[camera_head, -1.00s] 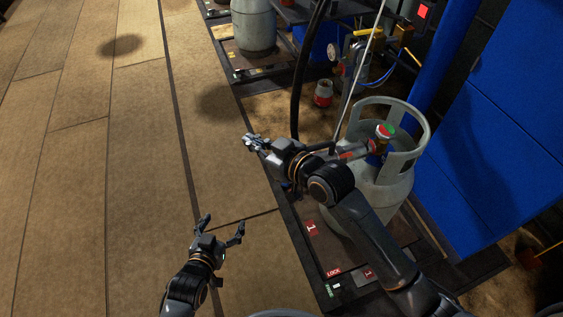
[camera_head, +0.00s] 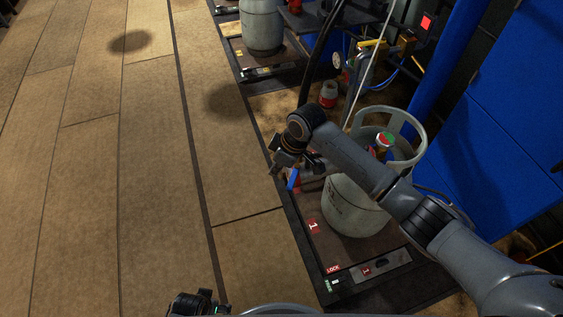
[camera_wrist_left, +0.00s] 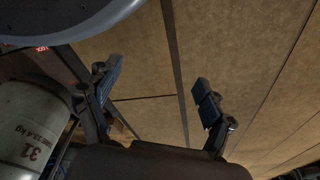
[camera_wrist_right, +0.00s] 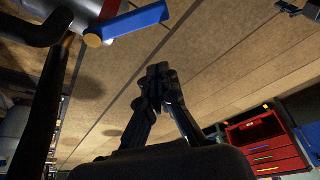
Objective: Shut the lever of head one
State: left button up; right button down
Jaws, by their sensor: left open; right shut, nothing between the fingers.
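Head one is a grey metal fitting with a red part (camera_head: 312,172), at the left side of the grey gas cylinder (camera_head: 350,208) on scale 1. Its blue lever (camera_head: 293,180) sticks out just below my right gripper (camera_head: 276,171). In the right wrist view the blue lever (camera_wrist_right: 138,22), with an orange end, is at the top left, apart from the right fingers (camera_wrist_right: 158,72), which are shut and empty. My arm partly hides the head. My left gripper (camera_wrist_left: 160,90) is open and empty over the floor; only its top shows in the head view (camera_head: 200,302).
The scale platform (camera_head: 320,262) carries a LOCK label and a number 1. A black hose (camera_head: 310,60) hangs behind the right gripper. A second cylinder (camera_head: 262,28) stands farther back. Blue panels (camera_head: 490,150) bound the right. The floor (camera_head: 150,180) at left is clear.

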aim_at(293, 177)
pick_arm(q)
jog(key=shift+w+r, duration=0.5)
jog(key=shift+r, duration=0.25)
pick_arm(e)
jog(key=shift+s+d+f, duration=0.25)
jog(key=shift+d+f, duration=0.45)
jog(key=shift+s+d+f, duration=0.25)
jog(key=shift+d+f, duration=0.4)
jog(key=shift+d, duration=0.05)
pick_arm(q)
jog(key=shift+r, duration=0.1)
pick_arm(e)
jog(key=shift+d, duration=0.1)
